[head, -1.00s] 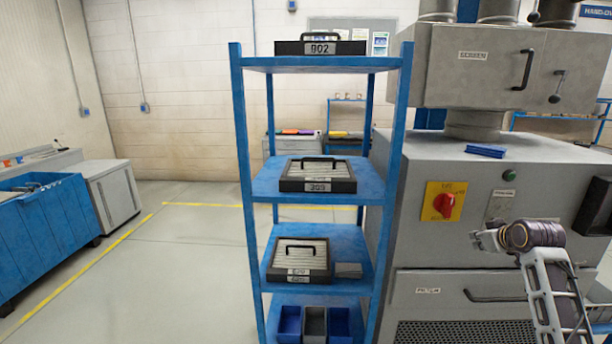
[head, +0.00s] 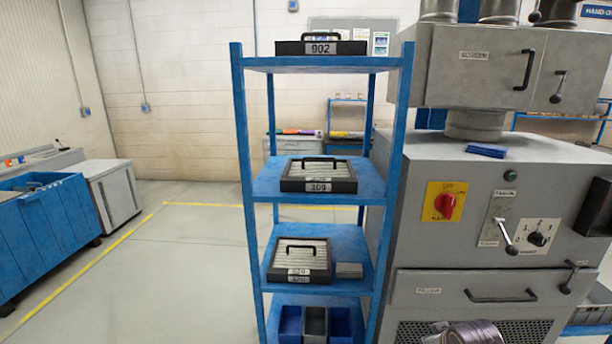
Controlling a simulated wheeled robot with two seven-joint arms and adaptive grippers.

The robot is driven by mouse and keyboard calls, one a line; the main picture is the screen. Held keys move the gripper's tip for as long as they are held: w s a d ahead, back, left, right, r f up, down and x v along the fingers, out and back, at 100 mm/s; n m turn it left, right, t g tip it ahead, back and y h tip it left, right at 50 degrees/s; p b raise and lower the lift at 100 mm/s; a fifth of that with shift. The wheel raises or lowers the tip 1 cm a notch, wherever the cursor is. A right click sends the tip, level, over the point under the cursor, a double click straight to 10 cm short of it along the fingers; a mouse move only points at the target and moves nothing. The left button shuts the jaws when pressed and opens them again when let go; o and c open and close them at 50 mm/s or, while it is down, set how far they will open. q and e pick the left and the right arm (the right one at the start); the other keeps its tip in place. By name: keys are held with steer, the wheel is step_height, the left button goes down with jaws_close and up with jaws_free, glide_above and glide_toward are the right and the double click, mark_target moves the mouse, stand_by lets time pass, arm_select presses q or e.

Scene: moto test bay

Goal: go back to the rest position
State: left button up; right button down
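My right arm shows only at the bottom edge of the head view, in front of the vent of the grey machine (head: 455,262). The tip of my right gripper (head: 436,333) is partly cut off there, and I cannot tell whether it is open or shut. I see nothing held in it. My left gripper is not in view.
A blue shelf rack (head: 262,183) holds black-framed filters on several shelves and small bins at the bottom. The machine has a red switch (head: 446,205), a lever (head: 507,236) and a dial (head: 538,238).

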steer(key=shift+s+a+f+g, duration=1)
steer(key=shift+s+a, duration=1.65)
steer(key=shift+s, duration=2.1)
steer(key=shift+s+a+f+g, duration=0.4)
steer(key=shift+s+a+f, duration=1.05)
steer(key=shift+s+a, duration=2.25)
steer(key=s+d+f+g, duration=0.1)
steer(key=s+f, duration=0.1)
steer(key=f, duration=1.4)
steer(key=s+d+f, duration=0.1)
steer(key=s+f, duration=0.2)
steer(key=f, duration=1.4)
steer(key=s+d+f, duration=0.2)
steer(key=s+f, duration=0.8)
steer(key=s, duration=0.1)
steer(key=s+d+f+g, duration=0.1)
steer(key=s+d+f, duration=0.1)
steer(key=s+f, duration=0.7)
steer(key=shift+s+f+g+y, duration=0.3)
steer(key=shift+s+f, duration=0.05)
steer(key=shift+s, duration=0.6)
steer(key=shift+s+d, duration=0.15)
